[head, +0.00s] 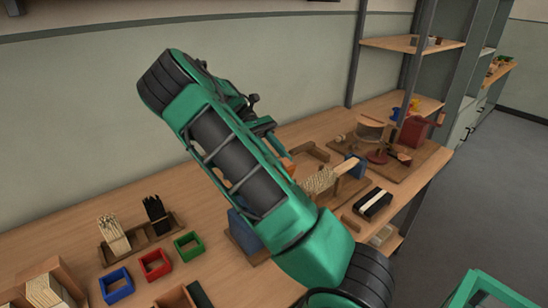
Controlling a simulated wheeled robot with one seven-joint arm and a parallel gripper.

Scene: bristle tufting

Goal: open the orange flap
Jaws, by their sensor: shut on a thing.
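A small orange piece, which looks like the orange flap (287,164), shows just right of my raised green arm. Most of it is hidden behind the arm. My gripper (276,146) is partly in view at the end of the wrist, right above the orange piece. It is shut on what appears to be the orange flap. The fingertips and their exact contact are too small and covered to make out. How far the flap stands open cannot be told.
My arm covers the bench's middle. A blue block (242,232) is partly behind it. Blue (116,286), red (155,264) and green (189,246) frames stand lower left, near a bristle rack (152,238). A bristle bundle (318,181) and black-and-white block (373,204) lie right.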

